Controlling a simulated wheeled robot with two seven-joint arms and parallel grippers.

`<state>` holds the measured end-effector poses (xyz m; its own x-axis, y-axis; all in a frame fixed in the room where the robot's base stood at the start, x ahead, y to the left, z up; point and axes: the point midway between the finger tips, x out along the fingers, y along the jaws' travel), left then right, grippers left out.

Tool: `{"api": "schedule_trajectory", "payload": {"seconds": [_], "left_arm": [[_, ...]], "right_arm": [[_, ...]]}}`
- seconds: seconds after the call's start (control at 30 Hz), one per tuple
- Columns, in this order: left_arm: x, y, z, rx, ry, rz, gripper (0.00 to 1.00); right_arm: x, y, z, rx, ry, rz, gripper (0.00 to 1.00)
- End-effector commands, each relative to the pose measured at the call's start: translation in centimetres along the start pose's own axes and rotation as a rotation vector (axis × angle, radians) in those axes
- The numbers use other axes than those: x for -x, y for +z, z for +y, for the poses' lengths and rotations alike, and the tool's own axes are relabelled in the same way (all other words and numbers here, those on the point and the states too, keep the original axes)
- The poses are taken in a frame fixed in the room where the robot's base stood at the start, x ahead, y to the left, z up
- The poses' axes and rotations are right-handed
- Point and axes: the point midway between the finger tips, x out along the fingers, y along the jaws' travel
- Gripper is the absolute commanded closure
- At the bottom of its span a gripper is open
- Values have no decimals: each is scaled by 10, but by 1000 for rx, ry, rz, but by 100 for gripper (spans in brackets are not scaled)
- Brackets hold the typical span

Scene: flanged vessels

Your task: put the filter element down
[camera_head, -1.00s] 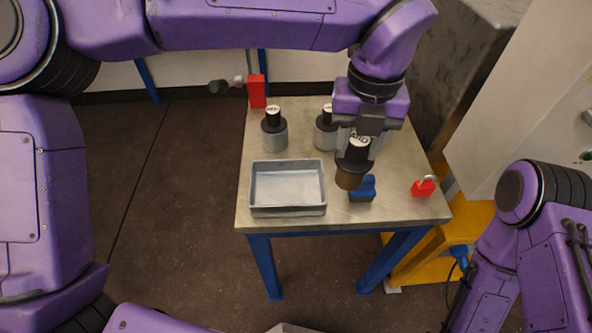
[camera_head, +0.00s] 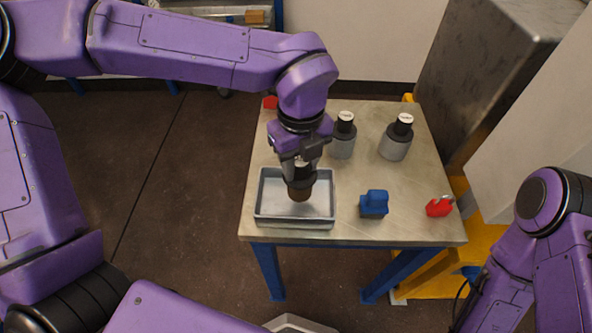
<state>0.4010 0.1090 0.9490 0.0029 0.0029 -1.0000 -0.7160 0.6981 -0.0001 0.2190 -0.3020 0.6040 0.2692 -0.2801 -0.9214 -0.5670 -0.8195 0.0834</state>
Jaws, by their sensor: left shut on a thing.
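My left gripper (camera_head: 299,172) is shut on the filter element (camera_head: 299,190), a dark cylinder with a brown lower end. The gripper holds it upright over the grey tray (camera_head: 262,215), within the tray's outline in the head view. I cannot tell whether its lower end touches the tray floor. The tray stands at the front left of the table and nothing else shows in it. The gripper hides part of the filter element's top. My right arm shows at the lower right, but its gripper is out of view.
Two grey canisters with black necks and white caps (camera_head: 342,145) (camera_head: 394,147) stand at the table's back. A blue block (camera_head: 374,204) and a red padlock (camera_head: 439,207) lie right of the tray. A red object (camera_head: 270,103) shows at the back left. The table (camera_head: 411,228) is bare between them.

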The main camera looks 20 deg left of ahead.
Motion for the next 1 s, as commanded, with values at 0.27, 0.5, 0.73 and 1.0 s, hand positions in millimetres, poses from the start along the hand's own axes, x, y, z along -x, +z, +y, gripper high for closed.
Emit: {"api": "schedule_trajectory", "payload": {"seconds": [0.27, 0.5, 0.73, 1.0], "left_arm": [[-39, 5, 6, 0, 0, 0, 100], [-40, 5, 5, 0, 0, 0, 100], [-42, 5, 5, 0, 1, 0, 35], [-35, 5, 5, 0, 0, -1, 35]], "right_arm": [[0, 0, 0, 0, 0, 0, 57], [0, 0, 0, 0, 0, 0, 57], [-2, 1, 0, 0, 0, 0, 57], [1, -1, 0, 0, 0, 0, 57]]}}
